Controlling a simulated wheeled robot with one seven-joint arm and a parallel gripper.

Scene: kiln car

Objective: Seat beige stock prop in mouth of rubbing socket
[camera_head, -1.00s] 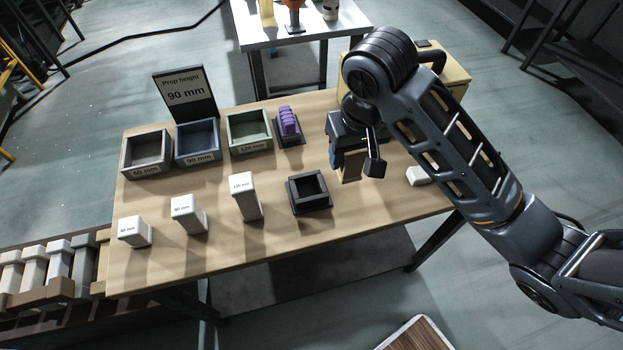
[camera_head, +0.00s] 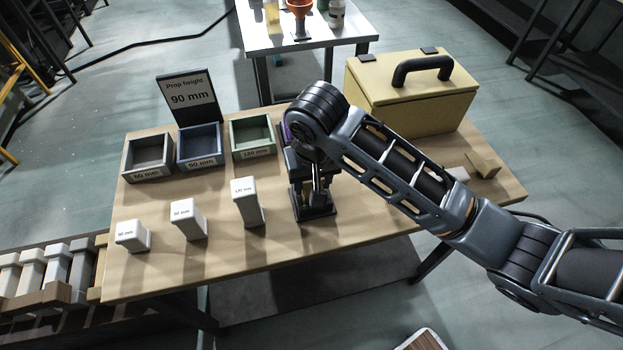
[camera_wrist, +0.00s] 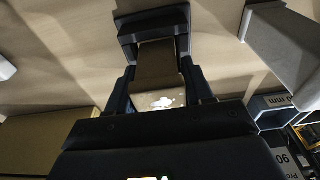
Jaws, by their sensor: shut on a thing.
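The rubbing socket (camera_head: 318,214) is a black square block on the table, right of the white props. It also shows at the top of the wrist view (camera_wrist: 152,20). My gripper (camera_head: 313,188) is directly above it, pointing down. In the wrist view my gripper (camera_wrist: 160,88) is shut on the beige stock prop (camera_wrist: 158,64), one dark finger on each side. The prop's far end lies within the socket's outline, between its side walls. How deep it sits, and whether it touches the rim, I cannot tell. In the head view my gripper hides the prop.
White props of 60 mm (camera_head: 131,236), 90 mm (camera_head: 187,218) and 120 mm (camera_head: 247,202) stand left of the socket. Grey (camera_head: 148,175), blue (camera_head: 200,164) and green (camera_head: 252,152) trays stand behind, with a 90 mm sign (camera_head: 190,97). A yellow toolbox (camera_head: 415,105) is back right.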

